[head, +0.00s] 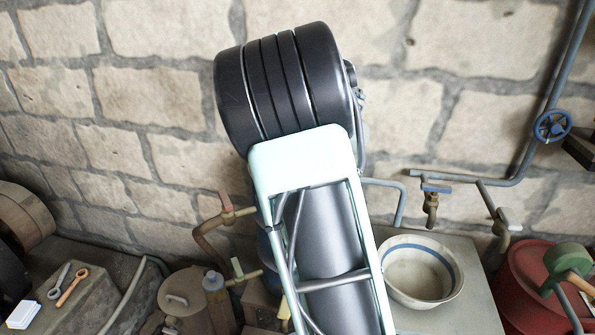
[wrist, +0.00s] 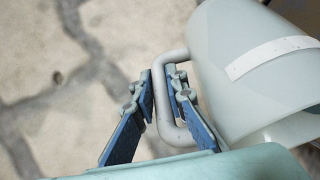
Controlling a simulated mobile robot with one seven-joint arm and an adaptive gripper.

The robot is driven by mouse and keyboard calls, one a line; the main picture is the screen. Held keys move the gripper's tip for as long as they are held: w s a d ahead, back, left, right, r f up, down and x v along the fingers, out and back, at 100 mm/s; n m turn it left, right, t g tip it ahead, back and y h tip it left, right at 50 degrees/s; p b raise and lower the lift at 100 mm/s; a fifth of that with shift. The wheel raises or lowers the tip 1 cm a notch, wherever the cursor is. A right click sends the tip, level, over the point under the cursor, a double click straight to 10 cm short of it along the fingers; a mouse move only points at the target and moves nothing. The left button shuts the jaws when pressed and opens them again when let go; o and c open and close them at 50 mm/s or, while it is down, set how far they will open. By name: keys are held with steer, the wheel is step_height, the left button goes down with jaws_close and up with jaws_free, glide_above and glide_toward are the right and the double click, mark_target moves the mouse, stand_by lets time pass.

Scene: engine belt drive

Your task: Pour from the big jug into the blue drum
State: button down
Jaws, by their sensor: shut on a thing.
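In the wrist view my gripper (wrist: 160,85) is shut on the looped handle of the big jug (wrist: 240,85). The jug is pale grey with a white band across its side, and it fills the right of that view. Its contents do not show, and I cannot tell how far it tilts. In the head view my arm hides the gripper and the jug. A blue sliver, which seems to be the blue drum (head: 263,245), shows just left of my arm. The rest of it is hidden, so its opening cannot be seen.
A cream bowl with a blue stripe (head: 420,272) stands on a pale surface right of my arm. A red drum (head: 530,285) is at far right. Pipes and a blue valve wheel (head: 552,126) run along the stone wall.

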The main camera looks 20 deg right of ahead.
steer(key=shift+s+d+f+b, duration=0.1)
steer(key=shift+b, duration=0.3)
steer(key=shift+a+b, duration=0.25)
steer(key=shift+b, duration=0.2)
steer(key=shift+f+b, duration=0.15)
steer(key=shift+b, duration=0.45)
steer(key=shift+a+h+b, duration=0.3)
steer(key=shift+b, duration=0.45)
steer(key=shift+f+b, duration=0.1)
steer(key=shift+b, duration=0.3)
steer(key=shift+a+f+h+b, duration=0.2)
steer(key=shift+h+b, duration=0.2)
steer(key=shift+b, duration=0.5)
